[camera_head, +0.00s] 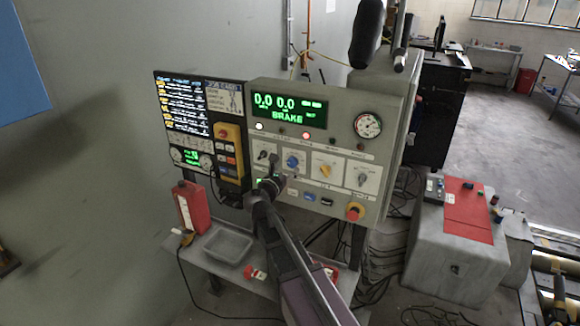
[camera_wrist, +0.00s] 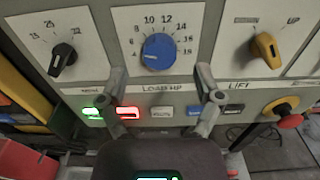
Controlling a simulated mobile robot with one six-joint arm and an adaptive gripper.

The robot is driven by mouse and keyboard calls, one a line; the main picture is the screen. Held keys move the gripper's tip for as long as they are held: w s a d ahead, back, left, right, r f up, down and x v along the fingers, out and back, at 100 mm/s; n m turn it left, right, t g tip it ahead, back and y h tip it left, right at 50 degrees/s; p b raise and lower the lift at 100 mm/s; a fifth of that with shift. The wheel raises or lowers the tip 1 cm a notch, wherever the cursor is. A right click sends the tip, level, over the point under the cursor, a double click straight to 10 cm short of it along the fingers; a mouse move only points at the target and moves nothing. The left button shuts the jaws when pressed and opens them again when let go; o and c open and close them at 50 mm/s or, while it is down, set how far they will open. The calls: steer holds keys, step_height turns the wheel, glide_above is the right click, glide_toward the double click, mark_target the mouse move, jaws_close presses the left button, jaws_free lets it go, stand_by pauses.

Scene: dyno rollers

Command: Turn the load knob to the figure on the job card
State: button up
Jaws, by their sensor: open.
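The load knob (camera_wrist: 159,50) is blue, on a white plate with a scale from about 4 to 18, above the label LOAD HP. I cannot make out its pointer clearly. In the head view the blue knob (camera_head: 293,161) sits mid-panel. My gripper (camera_wrist: 161,72) is open and empty, its fingertips below and to either side of the knob, apart from it. In the head view my gripper (camera_head: 270,184) is in front of the panel, just below the knob row. A card (camera_head: 225,98) with small unreadable writing hangs left of the panel; I cannot tell if it is the job card.
A black knob (camera_wrist: 62,59) and a yellow knob (camera_wrist: 266,49) flank the load knob. Below are lit green (camera_wrist: 91,113) and red (camera_wrist: 128,112) buttons, and a red stop button (camera_wrist: 289,119). The display (camera_head: 288,107) reads BRAKE. A grey tray (camera_head: 228,246) stands on the shelf.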

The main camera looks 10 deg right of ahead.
steer(key=v, duration=0.9)
steer(key=shift+s, duration=0.1)
steer(key=s+d+f+m+g+y, duration=0.1)
steer(key=s+d+f+m+g, duration=0.4)
steer(key=m, duration=0.3)
steer(key=s+d+f+m+g+y, duration=0.1)
steer(key=s+d+f+m+g, duration=0.3)
steer(key=f+m, duration=0.35)
steer(key=s+a+f+m+g+y, duration=0.1)
steer(key=s+f+m+g+y, duration=0.4)
steer(key=m, duration=0.8)
steer(key=shift+s+a+f+g+y, duration=0.3)
steer(key=shift+s+f+y, duration=0.25)
steer(key=shift+s+y, duration=1.6)
steer(key=shift+s+h, duration=0.25)
steer(key=shift+h, duration=0.1)
